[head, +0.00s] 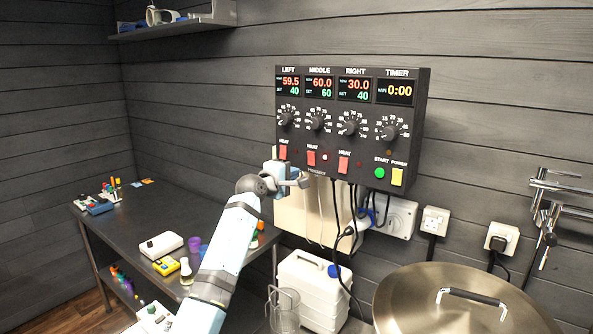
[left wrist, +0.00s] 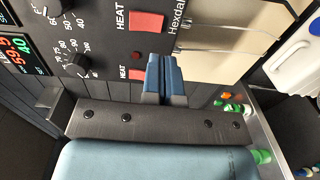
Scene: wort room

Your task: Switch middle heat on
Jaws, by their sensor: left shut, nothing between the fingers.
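The dark control panel (head: 352,128) hangs on the wall in the head view. In the left wrist view the middle switch (left wrist: 147,22) is above the left heat switch (left wrist: 137,74). My left gripper (head: 303,180) is shut and empty, just below the middle switch by the panel's lower edge. Its closed fingers (left wrist: 162,75) show in the wrist view; contact cannot be told. My right gripper is out of view.
The left (head: 283,152) and right (head: 343,164) heat switches flank the middle one. Cables hang below the panel. A metal lid (head: 455,300) is at lower right, a white canister (head: 308,290) below, and a dark bench (head: 140,215) with small items at left.

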